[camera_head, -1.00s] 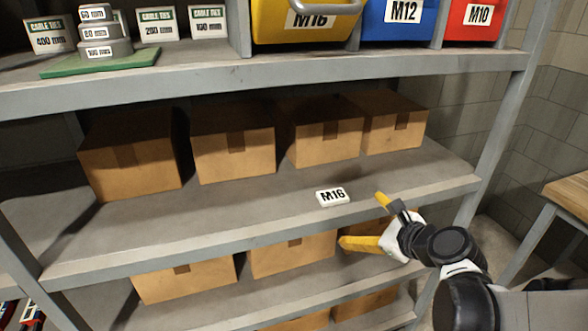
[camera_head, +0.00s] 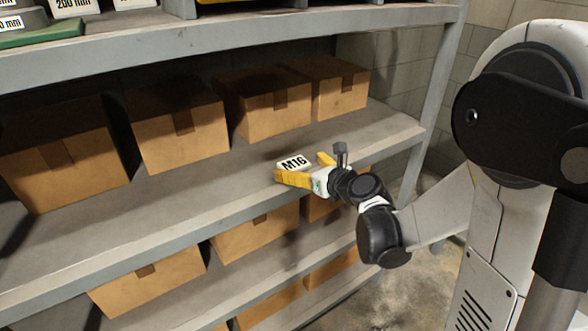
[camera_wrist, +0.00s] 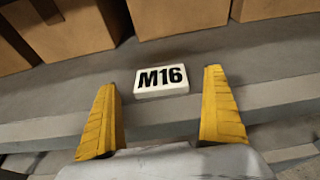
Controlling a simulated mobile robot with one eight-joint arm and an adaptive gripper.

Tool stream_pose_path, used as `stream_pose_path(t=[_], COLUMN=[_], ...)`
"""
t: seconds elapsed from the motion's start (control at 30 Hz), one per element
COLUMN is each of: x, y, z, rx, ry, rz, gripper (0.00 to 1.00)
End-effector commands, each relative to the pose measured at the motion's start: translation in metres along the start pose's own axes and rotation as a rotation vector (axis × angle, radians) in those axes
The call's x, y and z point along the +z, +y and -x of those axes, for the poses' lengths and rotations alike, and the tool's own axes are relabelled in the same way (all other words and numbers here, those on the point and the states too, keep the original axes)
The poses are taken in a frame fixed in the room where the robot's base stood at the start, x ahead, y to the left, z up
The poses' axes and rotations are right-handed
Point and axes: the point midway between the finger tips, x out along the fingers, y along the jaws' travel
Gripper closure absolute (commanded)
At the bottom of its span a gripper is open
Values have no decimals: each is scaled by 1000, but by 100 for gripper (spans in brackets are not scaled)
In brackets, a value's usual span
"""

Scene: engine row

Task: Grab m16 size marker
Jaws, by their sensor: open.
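The M16 size marker (camera_head: 293,162) is a small white block with black lettering, lying flat on the grey shelf near its front edge. It also shows in the wrist view (camera_wrist: 161,82), lettering upright and facing up. My gripper (camera_head: 301,168) has yellow fingers spread apart and sits at the shelf's front edge, just in front of the marker. In the wrist view my gripper (camera_wrist: 162,102) is open, with one finger to each side of the line to the marker. The marker lies a little beyond the fingertips, apart from both. Nothing is between the fingers.
Several cardboard boxes (camera_head: 178,120) stand at the back of the same shelf (camera_head: 160,205), behind the marker. More boxes (camera_head: 255,232) sit on the shelf below. A grey upright post (camera_head: 436,90) stands at the right. The shelf around the marker is clear.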

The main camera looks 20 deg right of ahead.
Motion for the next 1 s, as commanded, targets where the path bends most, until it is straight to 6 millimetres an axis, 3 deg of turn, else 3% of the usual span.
stream_pose_path(t=[0.13, 0.37, 0.5, 0.57, 1.0], x=[-2, 0, 0, 0, 5], y=[0, 0, 0, 0, 0], z=[-22, -23, -22, -22, -21], rx=[1, 0, 0, 0, 0], ry=[1, 1, 1, 1, 1], rz=[1, 0, 1, 1, 1], gripper=[1, 4, 47, 60, 60])
